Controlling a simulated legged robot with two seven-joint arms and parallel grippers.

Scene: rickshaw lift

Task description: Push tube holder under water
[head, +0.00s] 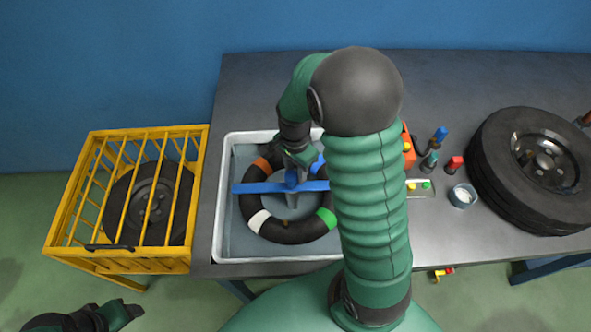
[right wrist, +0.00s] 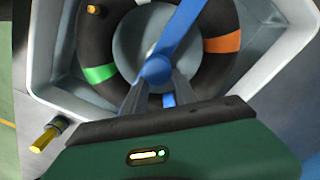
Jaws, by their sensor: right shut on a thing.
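The blue tube holder (head: 254,187) is a bar lying across a black inner tube (head: 257,215) with orange, white and green bands. Both are inside a white-rimmed basin (head: 224,200) with a grey-blue inside; I cannot tell the water level. My right gripper (head: 292,176) reaches down over the middle of the tube. In the right wrist view its fingers (right wrist: 157,78) are shut on the round blue knob of the holder (right wrist: 176,32). My arm hides the basin's right side. My left gripper (head: 124,312) is at the lower left, away from the basin; its jaw opening is unclear.
A yellow cage (head: 70,215) with a wheel (head: 150,203) stands left of the grey table (head: 440,85). On the table's right are a large tyre (head: 495,165), a small cup (head: 462,196) and several small coloured tools. A yellow valve (right wrist: 45,138) sits beside the basin.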

